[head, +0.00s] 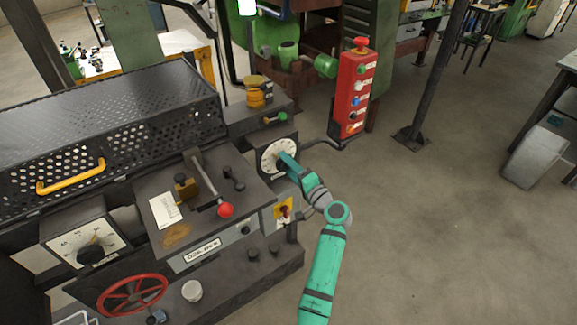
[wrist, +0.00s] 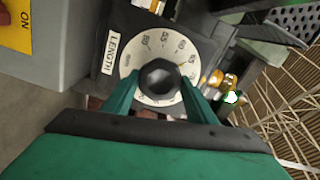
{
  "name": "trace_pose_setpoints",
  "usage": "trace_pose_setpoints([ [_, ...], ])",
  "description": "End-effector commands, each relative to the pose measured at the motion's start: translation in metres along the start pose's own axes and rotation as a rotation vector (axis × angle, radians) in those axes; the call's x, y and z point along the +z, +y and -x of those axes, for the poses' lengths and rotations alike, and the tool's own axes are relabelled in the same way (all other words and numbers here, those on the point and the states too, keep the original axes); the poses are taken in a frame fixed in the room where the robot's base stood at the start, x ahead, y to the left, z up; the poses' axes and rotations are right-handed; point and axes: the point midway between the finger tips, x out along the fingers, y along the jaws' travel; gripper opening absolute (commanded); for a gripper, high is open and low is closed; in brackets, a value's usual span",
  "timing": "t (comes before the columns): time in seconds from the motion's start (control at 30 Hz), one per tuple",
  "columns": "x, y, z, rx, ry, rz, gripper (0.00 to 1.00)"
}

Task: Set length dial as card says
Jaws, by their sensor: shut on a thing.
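The length dial (head: 268,154) is a round white scale on the dark right end of the machine. The wrist view shows its face (wrist: 139,61) close up, with a "LENGTH" label beside it and a black faceted knob (wrist: 160,78) at its centre. My gripper (head: 286,160) is at the dial, and in the wrist view its green fingers (wrist: 160,90) are shut on the knob from both sides. Part of the scale is hidden by the fingers. A white card (head: 165,210) lies on the machine top; its writing is too small to read.
Near the dial are a red-knobbed lever (head: 225,210), a yellow switch plate (head: 284,211) and a red button box (head: 354,92). A second dial (head: 88,245) and a red handwheel (head: 132,296) are at the left front.

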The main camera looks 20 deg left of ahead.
Motion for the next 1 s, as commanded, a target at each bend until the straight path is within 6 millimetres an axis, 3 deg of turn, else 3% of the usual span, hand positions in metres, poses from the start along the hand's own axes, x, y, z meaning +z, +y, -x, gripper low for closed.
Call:
trace_pose_setpoints([
  [0.2,0.0,0.001,0.0,0.001,0.001,-0.002,0.29],
  [0.23,0.0,0.001,0.0,0.001,0.001,-0.002,0.59],
  [0.3,0.0,0.001,0.0,0.001,0.001,-0.002,0.7],
  [0.67,-0.001,0.001,0.004,0.001,0.002,-0.002,0.7],
  [1.0,-0.001,0.001,0.06,0.001,0.004,-0.002,0.7],
])
